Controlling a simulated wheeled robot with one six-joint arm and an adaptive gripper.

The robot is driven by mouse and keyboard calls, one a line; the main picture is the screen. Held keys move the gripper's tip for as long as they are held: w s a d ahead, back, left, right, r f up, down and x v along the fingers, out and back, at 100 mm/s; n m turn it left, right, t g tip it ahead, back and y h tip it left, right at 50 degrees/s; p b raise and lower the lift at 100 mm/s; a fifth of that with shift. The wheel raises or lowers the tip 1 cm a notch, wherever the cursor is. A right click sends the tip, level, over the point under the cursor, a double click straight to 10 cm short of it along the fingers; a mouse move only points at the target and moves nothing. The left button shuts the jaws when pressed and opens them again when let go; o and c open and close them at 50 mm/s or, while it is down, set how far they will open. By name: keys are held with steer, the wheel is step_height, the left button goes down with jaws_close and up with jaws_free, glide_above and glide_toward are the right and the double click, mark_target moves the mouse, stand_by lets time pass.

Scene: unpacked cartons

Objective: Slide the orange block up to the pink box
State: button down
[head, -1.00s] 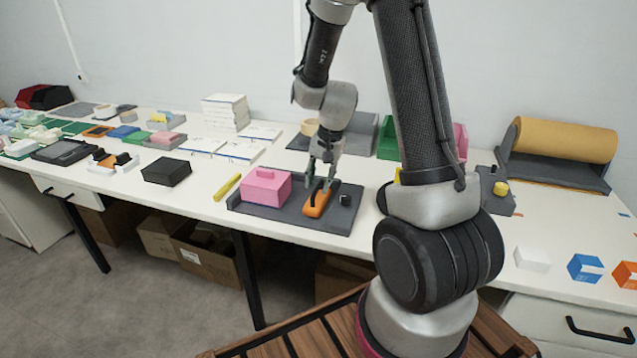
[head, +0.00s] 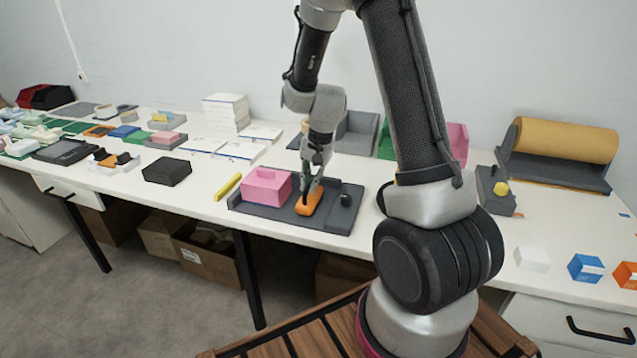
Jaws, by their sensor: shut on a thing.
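The orange block (head: 309,202) lies on a dark grey board (head: 277,211), just right of the pink box (head: 267,187). A narrow gap seems to show between block and box, though my gripper partly covers that area. A small black knob (head: 346,200) stands on the board to the right of the block.
A yellow stick (head: 227,186) and a black box (head: 166,171) lie left of the board. White stacked boxes (head: 226,110) and grey bins (head: 357,132) stand behind. A yellow roll (head: 564,145) is at the right. The board is clear between block and knob.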

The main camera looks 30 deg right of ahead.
steer(key=w+a, duration=0.3)
steer(key=shift+w+a, duration=0.25)
steer(key=shift+w, duration=0.1)
steer(key=c, duration=1.5)
jaws_free()
